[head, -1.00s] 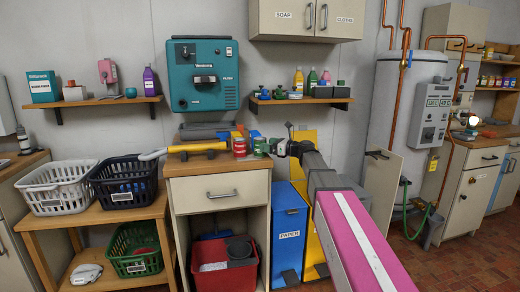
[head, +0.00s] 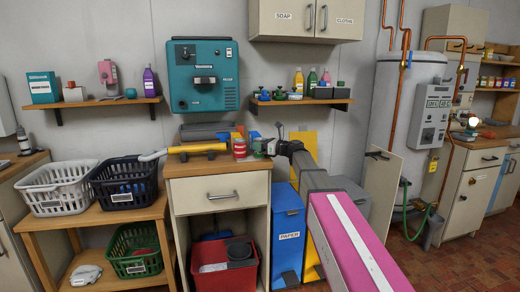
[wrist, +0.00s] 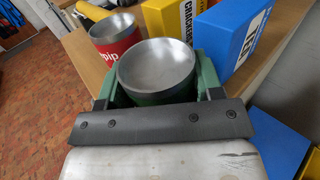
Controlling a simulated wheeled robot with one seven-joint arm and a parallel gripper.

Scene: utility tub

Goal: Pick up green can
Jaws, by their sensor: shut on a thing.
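The green can (wrist: 155,98), open-topped with a bare metal inside, sits between the two fingers of my gripper (wrist: 158,82) in the wrist view. The fingers are shut on its sides. In the head view the green can (head: 258,149) is small, at the right edge of the cabinet top, with my gripper (head: 266,147) reaching it from the right. Its base is hidden in the wrist view, and I cannot tell if it is clear of the wood.
A red can (wrist: 118,48) stands just left of the green can, also in the head view (head: 239,149). Yellow (wrist: 172,17) and blue (wrist: 228,35) boxes are close behind. A yellow-handled tool (head: 197,148) lies left on the cabinet top (head: 190,167).

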